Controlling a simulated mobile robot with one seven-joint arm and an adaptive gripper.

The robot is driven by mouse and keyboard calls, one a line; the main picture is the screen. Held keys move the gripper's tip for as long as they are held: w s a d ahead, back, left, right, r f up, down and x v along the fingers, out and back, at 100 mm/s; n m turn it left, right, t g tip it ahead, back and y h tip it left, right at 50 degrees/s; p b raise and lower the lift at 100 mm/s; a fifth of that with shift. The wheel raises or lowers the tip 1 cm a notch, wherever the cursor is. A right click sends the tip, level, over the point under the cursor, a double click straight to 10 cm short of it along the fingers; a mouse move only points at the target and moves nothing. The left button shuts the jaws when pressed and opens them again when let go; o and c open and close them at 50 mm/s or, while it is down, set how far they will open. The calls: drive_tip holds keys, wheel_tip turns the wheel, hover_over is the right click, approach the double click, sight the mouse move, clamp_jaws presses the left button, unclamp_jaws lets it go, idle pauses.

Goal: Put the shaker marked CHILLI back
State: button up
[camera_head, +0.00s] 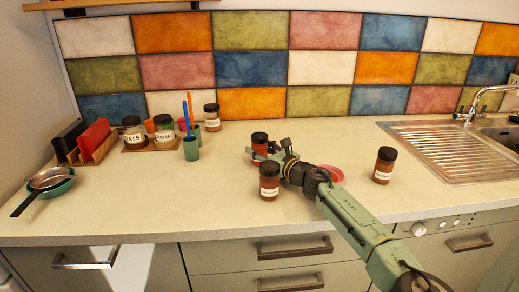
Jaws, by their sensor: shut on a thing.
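My gripper (271,152) is in the middle of the counter and shut on a dark-capped shaker (259,146) with red-brown contents. The held shaker looks upright; I cannot tell whether it touches the counter. Its label is partly hidden and cannot be read. A similar shaker (269,183) stands in front of it, close to my gripper. Another shaker (384,167) stands alone to the right of my arm. One more shaker (211,119) stands at the back near the tiled wall. Their labels are too small to read, so I cannot tell which says CHILLI.
Jars marked OATS (133,134) and another jar (165,133) stand on a wooden tray at the back left. A green cup (191,149) holds utensils. A pink dish (330,174) lies behind my arm. A rack (91,147), bowls (58,188) and the sink drainer (440,150) flank the counter.

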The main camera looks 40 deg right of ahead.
sight(265, 152)
drive_tip(key=o, duration=1.3)
drive_tip(key=shift+f, duration=0.1)
drive_tip(key=s+b, duration=0.2)
drive_tip(key=s, duration=0.5)
drive_tip(key=shift+s+d+b, duration=0.15)
drive_tip(key=shift+s+b, duration=0.1)
drive_tip(key=shift+b, duration=0.15)
drive_tip(key=shift+r, duration=0.2)
